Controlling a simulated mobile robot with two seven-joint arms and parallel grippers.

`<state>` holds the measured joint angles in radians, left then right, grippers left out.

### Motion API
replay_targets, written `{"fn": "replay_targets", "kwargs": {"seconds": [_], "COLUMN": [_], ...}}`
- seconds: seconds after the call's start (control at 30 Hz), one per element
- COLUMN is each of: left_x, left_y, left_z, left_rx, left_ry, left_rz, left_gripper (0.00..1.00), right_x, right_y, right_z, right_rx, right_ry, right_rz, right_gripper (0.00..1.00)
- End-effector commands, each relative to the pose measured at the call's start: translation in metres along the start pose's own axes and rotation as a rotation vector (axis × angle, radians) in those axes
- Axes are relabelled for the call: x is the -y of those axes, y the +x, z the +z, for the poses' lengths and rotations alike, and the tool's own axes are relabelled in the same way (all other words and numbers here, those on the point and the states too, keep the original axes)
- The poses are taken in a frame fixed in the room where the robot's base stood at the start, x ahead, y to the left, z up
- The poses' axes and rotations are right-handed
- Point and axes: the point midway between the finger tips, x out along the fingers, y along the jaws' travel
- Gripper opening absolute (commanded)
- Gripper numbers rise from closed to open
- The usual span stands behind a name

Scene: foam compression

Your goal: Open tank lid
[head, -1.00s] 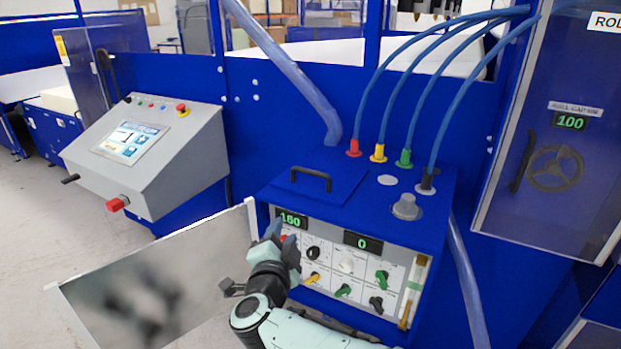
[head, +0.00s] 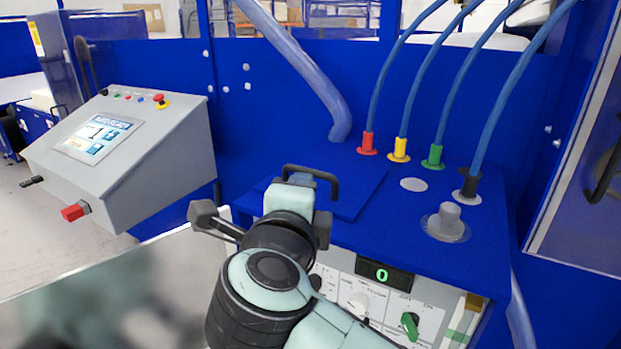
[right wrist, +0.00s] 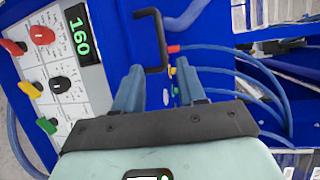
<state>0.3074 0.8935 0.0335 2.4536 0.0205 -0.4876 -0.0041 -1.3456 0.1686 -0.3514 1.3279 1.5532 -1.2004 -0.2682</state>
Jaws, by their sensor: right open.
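The tank lid (head: 352,182) is a flat blue plate lying closed on top of the blue tank box (head: 470,265). Its black bar handle (head: 334,185) stands up near the lid's left side; the handle also shows in the right wrist view (right wrist: 163,42). My right gripper (head: 300,180) is at the handle in the head view, and my wrist hides part of the lid's front edge. In the right wrist view my right gripper (right wrist: 158,70) is open, with the handle just ahead of and between its fingertips. I cannot tell whether they touch. My left gripper is not in view.
Red, yellow, green and black hose fittings (head: 434,157) stand behind and right of the lid, with blue hoses rising. A grey knob (head: 447,222) is at right. The control panel (right wrist: 58,75) reads 160. An open metal door (head: 120,285) and grey console (head: 125,160) are at left.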

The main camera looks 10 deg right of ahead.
Motion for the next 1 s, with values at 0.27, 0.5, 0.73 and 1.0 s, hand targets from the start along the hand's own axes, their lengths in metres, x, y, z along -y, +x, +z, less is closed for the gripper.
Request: {"fn": "replay_targets", "kwargs": {"seconds": [0.27, 0.5, 0.73, 1.0], "left_x": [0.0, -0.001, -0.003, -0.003], "left_y": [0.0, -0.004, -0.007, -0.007], "left_z": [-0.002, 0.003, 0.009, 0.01], "left_rx": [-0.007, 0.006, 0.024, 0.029], "left_ry": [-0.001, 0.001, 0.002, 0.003], "left_rz": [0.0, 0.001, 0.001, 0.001], "left_gripper": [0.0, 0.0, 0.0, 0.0], "right_x": [0.002, 0.002, 0.002, 0.002], "right_y": [0.051, 0.099, 0.123, 0.127], "right_z": [-0.001, -0.001, 0.0, 0.0], "right_rx": [-0.006, -0.005, -0.001, 0.0], "right_ry": [-0.002, -0.003, -0.002, -0.002], "right_rz": [-0.004, -0.004, -0.003, -0.003], "right_gripper": [0.4, 0.4, 0.4, 0.4]}}
